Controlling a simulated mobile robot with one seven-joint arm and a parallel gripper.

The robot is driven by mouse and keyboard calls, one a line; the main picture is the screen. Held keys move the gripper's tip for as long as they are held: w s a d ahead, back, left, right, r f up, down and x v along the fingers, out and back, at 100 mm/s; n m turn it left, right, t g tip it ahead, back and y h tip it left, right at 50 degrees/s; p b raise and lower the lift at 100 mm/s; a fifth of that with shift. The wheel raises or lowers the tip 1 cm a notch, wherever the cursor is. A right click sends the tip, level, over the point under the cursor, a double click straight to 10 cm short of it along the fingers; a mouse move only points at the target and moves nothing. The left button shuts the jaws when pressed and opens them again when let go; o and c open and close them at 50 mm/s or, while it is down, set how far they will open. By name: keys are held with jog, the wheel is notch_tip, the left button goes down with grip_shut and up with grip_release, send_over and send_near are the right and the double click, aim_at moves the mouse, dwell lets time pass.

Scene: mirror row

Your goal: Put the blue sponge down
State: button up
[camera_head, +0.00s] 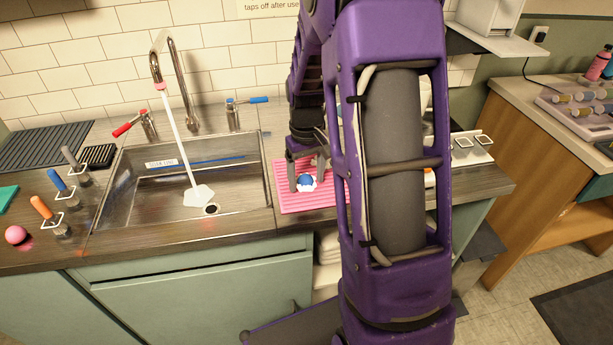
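A small round blue thing with a white part, probably the blue sponge (306,183), is at the pink ribbed mat (290,203) on the counter right of the sink. My gripper (308,176) points down over the mat, its two fingers spread to either side of the blue thing. I cannot tell whether the fingers press on it or stand clear, nor whether it rests on the mat or hangs just above. My purple arm hides the mat's right part.
The metal sink (240,185) with running water lies left of the mat. Taps with red (127,126) and blue (250,100) handles stand behind it. A pink ball (15,234) and several handled tools are at the left. A white holder (470,145) stands right of my arm.

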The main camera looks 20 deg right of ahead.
aim_at(306, 179)
notch_tip(306, 179, up, 12)
jog(key=p, duration=0.1)
jog(key=shift+r+p, duration=0.2)
jog(key=shift+p, duration=0.2)
dwell(0.6)
